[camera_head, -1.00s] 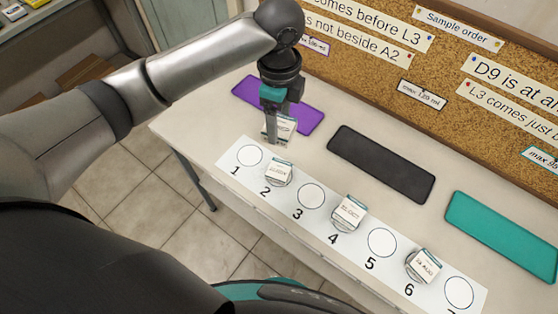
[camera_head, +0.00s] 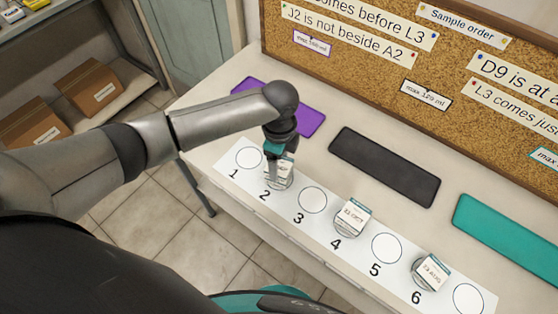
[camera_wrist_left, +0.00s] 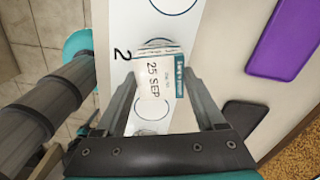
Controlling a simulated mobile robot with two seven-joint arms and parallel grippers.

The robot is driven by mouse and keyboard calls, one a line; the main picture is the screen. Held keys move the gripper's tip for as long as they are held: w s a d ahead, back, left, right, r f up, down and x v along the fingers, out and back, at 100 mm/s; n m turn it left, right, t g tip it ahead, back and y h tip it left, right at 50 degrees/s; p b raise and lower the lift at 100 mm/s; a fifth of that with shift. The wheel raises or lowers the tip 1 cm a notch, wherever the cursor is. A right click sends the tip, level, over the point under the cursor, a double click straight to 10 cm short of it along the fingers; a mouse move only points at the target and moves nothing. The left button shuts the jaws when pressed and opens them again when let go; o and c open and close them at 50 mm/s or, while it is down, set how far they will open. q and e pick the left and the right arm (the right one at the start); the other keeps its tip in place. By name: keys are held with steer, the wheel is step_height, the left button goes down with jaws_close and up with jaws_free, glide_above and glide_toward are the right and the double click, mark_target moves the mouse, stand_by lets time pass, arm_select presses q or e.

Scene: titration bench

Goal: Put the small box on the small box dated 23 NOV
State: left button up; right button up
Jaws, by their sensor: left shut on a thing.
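My left gripper (camera_head: 275,172) is down at spot 2 of the numbered strip. In the left wrist view its two fingers (camera_wrist_left: 165,103) are shut on a small white and teal box (camera_wrist_left: 160,80), whose face reads 25 SEP. In the head view a white box (camera_head: 284,174) shows beside the fingers at spot 2. The box that stood at spot 2 is mostly hidden by the gripper and the held box, so its date cannot be read now. I cannot tell whether the two boxes touch. My right gripper is not in view.
Similar boxes stand at spot 4 (camera_head: 352,215) and spot 6 (camera_head: 431,271). Circles 1, 3 and 5 are empty. Purple (camera_head: 300,112), black (camera_head: 384,166) and teal (camera_head: 508,235) mats lie behind the strip (camera_head: 322,222). A cork board (camera_head: 372,75) stands at the back.

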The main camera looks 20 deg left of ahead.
mark_target(279, 164)
arm_select(q)
steer(key=o, duration=1.3)
steer(key=shift+f, duration=0.1)
steer(key=shift+o, duration=0.2)
step_height(279, 164, up, 12)
steer(key=p, duration=0.2)
steer(key=shift+r, duration=0.2)
